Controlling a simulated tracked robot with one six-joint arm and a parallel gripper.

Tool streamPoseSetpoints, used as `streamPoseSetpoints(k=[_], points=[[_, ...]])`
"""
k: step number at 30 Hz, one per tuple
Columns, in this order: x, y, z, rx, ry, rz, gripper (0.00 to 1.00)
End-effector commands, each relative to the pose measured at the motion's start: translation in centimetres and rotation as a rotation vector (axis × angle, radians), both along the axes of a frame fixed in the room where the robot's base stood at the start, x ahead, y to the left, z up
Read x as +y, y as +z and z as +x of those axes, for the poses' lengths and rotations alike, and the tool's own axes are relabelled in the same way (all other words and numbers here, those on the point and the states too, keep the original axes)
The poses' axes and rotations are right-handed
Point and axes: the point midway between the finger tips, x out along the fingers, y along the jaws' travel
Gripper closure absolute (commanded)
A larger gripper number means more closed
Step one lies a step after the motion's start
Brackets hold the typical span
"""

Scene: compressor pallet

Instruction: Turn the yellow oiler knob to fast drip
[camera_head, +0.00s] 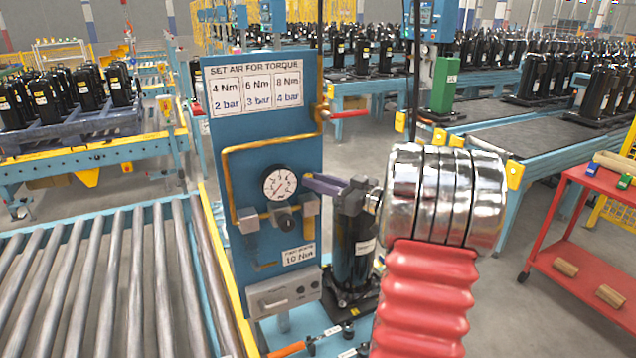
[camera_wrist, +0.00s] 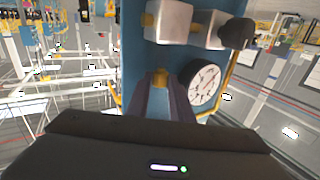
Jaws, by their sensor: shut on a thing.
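The blue panel (camera_head: 265,120) stands upright and carries a round pressure gauge (camera_head: 280,183), a black knob (camera_head: 286,221) and small grey blocks on a yellow pipe. My gripper (camera_head: 308,182) reaches in from the right, its tips just right of the gauge. In the wrist view my gripper (camera_wrist: 160,88) has its two fingers closed around the yellow oiler knob (camera_wrist: 160,76), beside the gauge (camera_wrist: 204,84) and against the panel. Only a small part of the knob shows between the fingertips; in the head view it is hidden. No drip marking is readable.
A red-handled valve (camera_head: 350,114) sticks out from the panel's right edge above my gripper. A dark compressor (camera_head: 354,245) stands behind my wrist. A roller conveyor (camera_head: 110,285) lies left, a red cart (camera_head: 575,250) right. A torque sign (camera_head: 255,88) tops the panel.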

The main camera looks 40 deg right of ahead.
Motion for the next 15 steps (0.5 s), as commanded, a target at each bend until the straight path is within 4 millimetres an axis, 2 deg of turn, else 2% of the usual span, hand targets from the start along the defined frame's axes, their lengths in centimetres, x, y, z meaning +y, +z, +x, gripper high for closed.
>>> streamPoseSetpoints(k=[6,7,15], points=[[-0.01,0.18,0.0,-0.003,-0.001,-0.001,1.0],[-0.01,0.17,0.0,-0.002,-0.001,-0.001,0.78],[-0.02,0.06,-0.02,-0.001,-0.002,0.0,0.61]])
